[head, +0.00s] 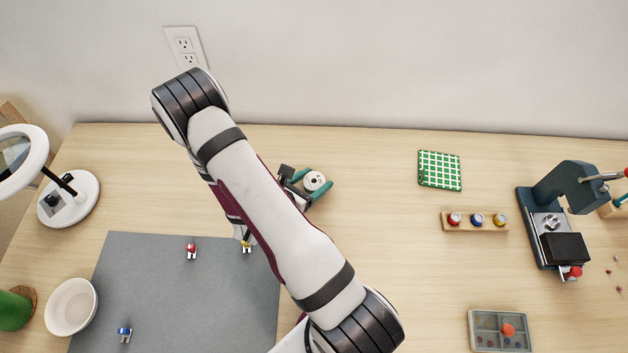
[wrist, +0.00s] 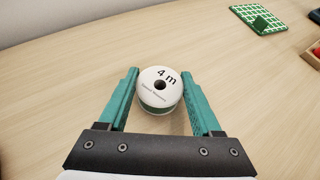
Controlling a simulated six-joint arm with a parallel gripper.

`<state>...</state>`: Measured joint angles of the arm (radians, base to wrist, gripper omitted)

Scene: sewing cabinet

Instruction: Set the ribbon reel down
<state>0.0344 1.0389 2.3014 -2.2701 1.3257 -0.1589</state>
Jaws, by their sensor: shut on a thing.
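The ribbon reel (wrist: 160,86) is white on top, marked "4 m", with a dark centre hole and a green band around its side. It is between the two teal fingers of my gripper (wrist: 160,92), with its flat face up. In the head view the reel (head: 314,181) shows at the tip of my gripper (head: 308,184), behind my arm, over the bare wooden table. The gripper is shut on the reel. I cannot tell whether the reel's underside touches the table.
A green checked pad (head: 440,170) and a wooden holder (head: 474,228) with coloured spools stand to the right. A grey mat (head: 170,300) with small clips lies at the front left. A dark press (head: 560,215) stands far right. Bare table surrounds the reel.

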